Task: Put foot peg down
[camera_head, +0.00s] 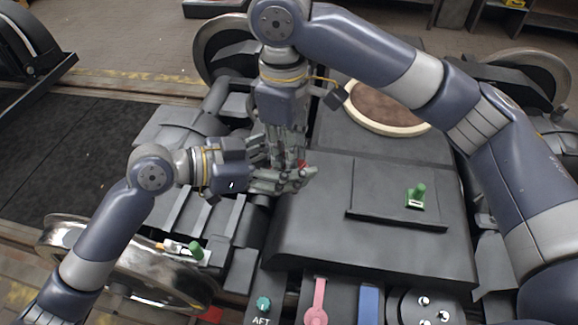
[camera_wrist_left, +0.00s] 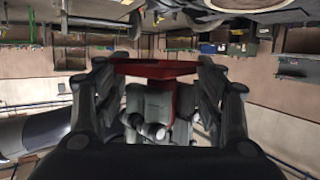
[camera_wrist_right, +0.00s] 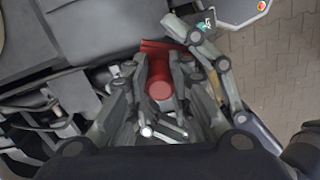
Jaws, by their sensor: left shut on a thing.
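The red foot peg (camera_head: 302,165) is mostly hidden between my two grippers above the dark bogie frame. In the left wrist view its red flat part (camera_wrist_left: 155,68) spans between the fingers of my left gripper (camera_head: 305,178), which is shut on it. In the right wrist view a red cylinder with a wider red end (camera_wrist_right: 160,85) lies between the fingers of my right gripper (camera_head: 288,160). Those fingers point down and stand close on both sides of the peg. I cannot tell whether they press on it. The left gripper's fingers reach in from the side.
A raised dark plate with a green-handled part (camera_head: 418,195) lies to the right. Another green-handled part (camera_head: 196,250) is near the lower left wheel (camera_head: 130,275). A teal knob (camera_head: 263,303), a pink tool (camera_head: 317,305) and a blue block (camera_head: 370,303) are at the front.

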